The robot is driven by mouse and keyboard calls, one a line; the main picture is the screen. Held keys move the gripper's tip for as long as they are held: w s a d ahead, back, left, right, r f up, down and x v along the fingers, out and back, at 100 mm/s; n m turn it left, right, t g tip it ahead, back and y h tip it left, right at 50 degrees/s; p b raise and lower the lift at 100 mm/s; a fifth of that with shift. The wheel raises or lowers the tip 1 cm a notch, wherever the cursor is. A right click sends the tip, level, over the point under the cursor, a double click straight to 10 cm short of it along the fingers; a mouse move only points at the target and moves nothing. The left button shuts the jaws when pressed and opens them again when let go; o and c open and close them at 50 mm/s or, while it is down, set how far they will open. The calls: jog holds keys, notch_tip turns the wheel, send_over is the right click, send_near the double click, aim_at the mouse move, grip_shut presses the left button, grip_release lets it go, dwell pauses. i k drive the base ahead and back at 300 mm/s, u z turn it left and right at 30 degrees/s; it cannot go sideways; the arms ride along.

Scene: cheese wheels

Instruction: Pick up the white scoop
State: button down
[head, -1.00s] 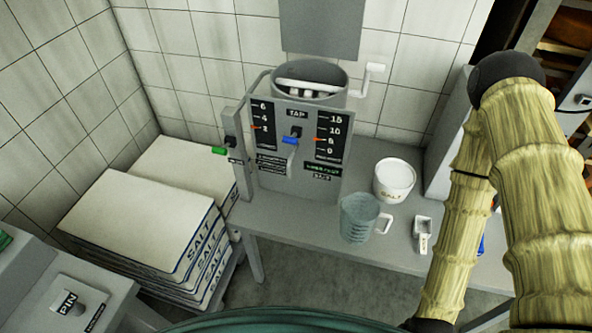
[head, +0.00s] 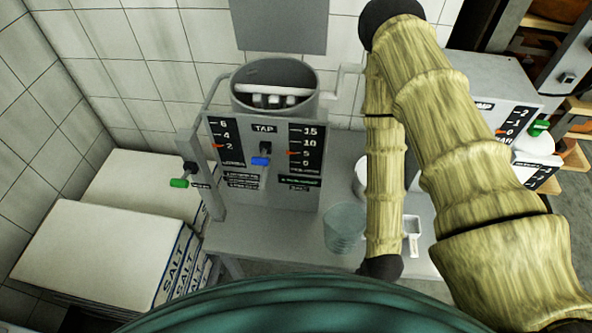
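The white scoop (head: 412,237) lies on the grey table, just right of my forearm, with its handle toward the front. Part of it may be hidden behind my arm. My forearm hangs down between the clear measuring jug and the scoop. It ends in a dark joint close to the table's front edge in the picture. My gripper does not show; the view below that joint is cut off by a green rounded surface.
The clear jug (head: 344,228) stands left of my forearm. The white tub (head: 361,180) is mostly hidden behind it. A grey tap machine (head: 262,190) stands at the back left, another machine (head: 490,90) at the right. Salt sacks (head: 95,250) are stacked at the left.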

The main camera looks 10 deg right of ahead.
aim_at(412, 224)
jog(key=z, duration=0.95)
